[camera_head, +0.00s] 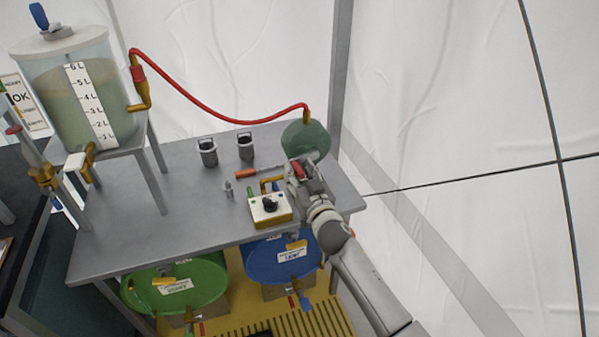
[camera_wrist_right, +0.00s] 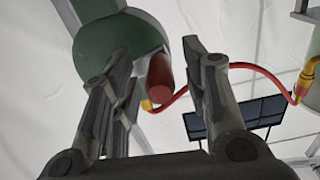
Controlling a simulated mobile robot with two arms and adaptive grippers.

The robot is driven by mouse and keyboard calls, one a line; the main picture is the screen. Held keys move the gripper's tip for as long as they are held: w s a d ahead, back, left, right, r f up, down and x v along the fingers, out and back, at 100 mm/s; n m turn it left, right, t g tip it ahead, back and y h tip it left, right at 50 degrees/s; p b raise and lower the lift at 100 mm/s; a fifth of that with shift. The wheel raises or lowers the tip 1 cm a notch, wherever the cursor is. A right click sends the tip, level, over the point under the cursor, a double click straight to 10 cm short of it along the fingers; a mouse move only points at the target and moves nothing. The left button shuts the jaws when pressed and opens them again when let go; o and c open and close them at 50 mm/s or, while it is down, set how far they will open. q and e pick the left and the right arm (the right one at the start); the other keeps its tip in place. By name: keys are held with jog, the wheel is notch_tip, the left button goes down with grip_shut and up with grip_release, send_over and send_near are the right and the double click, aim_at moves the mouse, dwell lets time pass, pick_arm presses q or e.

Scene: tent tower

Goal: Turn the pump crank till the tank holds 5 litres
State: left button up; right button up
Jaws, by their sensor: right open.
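The clear tank (camera_head: 45,110) stands on a raised stand at the left, with a white scale marked from 1 L to 6 L. It holds murky greenish liquid; I cannot read the exact level. The green round pump (camera_head: 306,138) is at the table's back right. Its red crank handle (camera_head: 298,171) is partly hidden by my right gripper (camera_head: 300,175). In the right wrist view the handle (camera_wrist_right: 160,80) shows between the spread fingers of my open right gripper (camera_wrist_right: 155,65); I cannot tell whether they touch it. My left gripper is not in view.
A red hose (camera_head: 215,112) runs from pump to tank. On the grey table (camera_head: 175,215) are two dark cups (camera_head: 208,153), (camera_head: 246,147), an orange-handled tool (camera_head: 246,173) and a yellow box with a black knob (camera_head: 270,208). Green (camera_head: 173,288) and blue (camera_head: 280,262) drums stand below.

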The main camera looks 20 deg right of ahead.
grip_shut()
dwell(0.3)
jog(key=shift+w, duration=0.1)
